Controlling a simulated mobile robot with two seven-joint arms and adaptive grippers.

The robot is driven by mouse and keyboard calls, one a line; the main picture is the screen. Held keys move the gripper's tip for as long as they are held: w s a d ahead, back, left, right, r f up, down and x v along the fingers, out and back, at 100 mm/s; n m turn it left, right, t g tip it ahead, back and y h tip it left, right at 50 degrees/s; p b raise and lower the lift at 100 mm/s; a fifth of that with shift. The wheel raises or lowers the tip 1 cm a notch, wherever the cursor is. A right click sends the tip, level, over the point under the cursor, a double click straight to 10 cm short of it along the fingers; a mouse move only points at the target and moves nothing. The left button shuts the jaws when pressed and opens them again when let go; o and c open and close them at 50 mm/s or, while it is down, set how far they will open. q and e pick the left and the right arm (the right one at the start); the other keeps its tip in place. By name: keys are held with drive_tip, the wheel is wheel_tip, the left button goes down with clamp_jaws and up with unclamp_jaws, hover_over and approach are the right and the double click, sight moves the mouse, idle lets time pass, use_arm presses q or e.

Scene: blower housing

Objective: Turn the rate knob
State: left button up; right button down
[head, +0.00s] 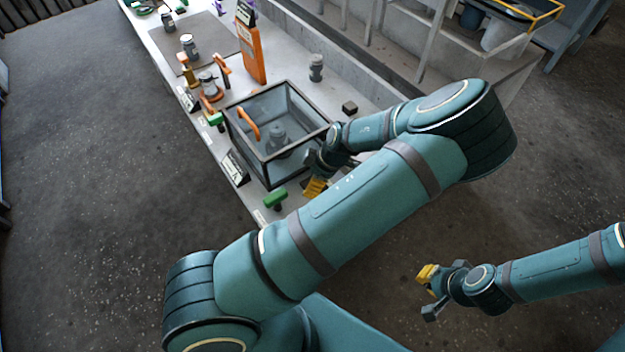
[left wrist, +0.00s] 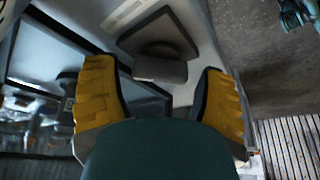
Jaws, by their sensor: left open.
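A dark knob (left wrist: 160,66) on a dark square base shows in the left wrist view, between and beyond my fingertips; I take it for the rate knob. I cannot make out its label. My left gripper (left wrist: 155,76) is open, with one yellow finger on each side of the knob; I cannot tell whether they touch it. In the head view my left gripper (head: 315,186) is at the near right corner of the glass-walled box, and my arm hides the bench there. My right gripper (head: 431,292) is open and empty over the floor at right.
The glass-walled box (head: 294,117) with a dark fitting inside stands beside my left gripper. A green handle (head: 275,198) is at the bench's near edge. An orange upright unit (head: 251,52), a grey jar (head: 316,68) and a small black block (head: 350,107) stand farther back.

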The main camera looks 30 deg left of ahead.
use_arm(q)
drive_tip(key=shift+a+f, duration=0.1)
drive_tip(key=shift+f, duration=0.1)
drive_tip(key=c, duration=0.9)
